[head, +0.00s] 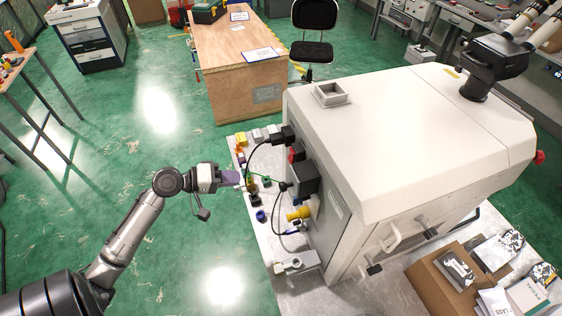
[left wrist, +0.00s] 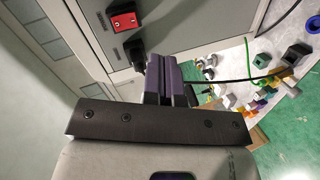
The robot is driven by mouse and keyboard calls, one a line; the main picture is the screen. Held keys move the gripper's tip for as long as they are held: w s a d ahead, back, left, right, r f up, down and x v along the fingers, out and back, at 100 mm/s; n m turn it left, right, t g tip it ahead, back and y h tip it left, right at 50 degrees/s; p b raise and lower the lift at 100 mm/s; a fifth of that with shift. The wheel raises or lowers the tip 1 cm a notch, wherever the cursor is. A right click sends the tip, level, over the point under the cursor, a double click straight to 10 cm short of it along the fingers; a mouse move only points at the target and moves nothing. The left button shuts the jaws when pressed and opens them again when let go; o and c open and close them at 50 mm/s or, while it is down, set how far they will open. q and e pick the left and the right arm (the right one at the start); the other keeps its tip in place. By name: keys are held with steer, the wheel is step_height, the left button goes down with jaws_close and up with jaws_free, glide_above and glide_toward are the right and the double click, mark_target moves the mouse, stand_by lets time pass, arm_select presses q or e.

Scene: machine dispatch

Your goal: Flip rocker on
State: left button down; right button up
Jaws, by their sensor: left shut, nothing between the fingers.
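The rocker is a red switch in a black frame (left wrist: 124,20) on the grey machine panel, at the upper left of the left wrist view. A red part (head: 297,155) shows on the machine's side in the head view, partly covered by black fittings; I cannot tell if it is the rocker. My left gripper (head: 232,178) is shut and empty, left of the machine and apart from it. Its purple fingers (left wrist: 171,82) show in the left wrist view, to the lower right of the rocker. The rocker's exact tilt is too small to tell. My right gripper is not in view.
The white machine (head: 410,120) has black plugs and cables on its near side. A black plug (left wrist: 137,52) sits just below the rocker. A white board (head: 262,232) with several small coloured parts lies beside the machine. Green floor is open to the left.

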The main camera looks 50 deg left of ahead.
arm_select(q)
steer(key=n, duration=0.1)
steer(key=r+n+t, duration=0.1)
steer(key=w+r+n+t, duration=0.1)
steer(key=n, duration=0.1)
steer(key=shift+a+r, duration=0.25)
steer(key=shift+d, duration=0.1)
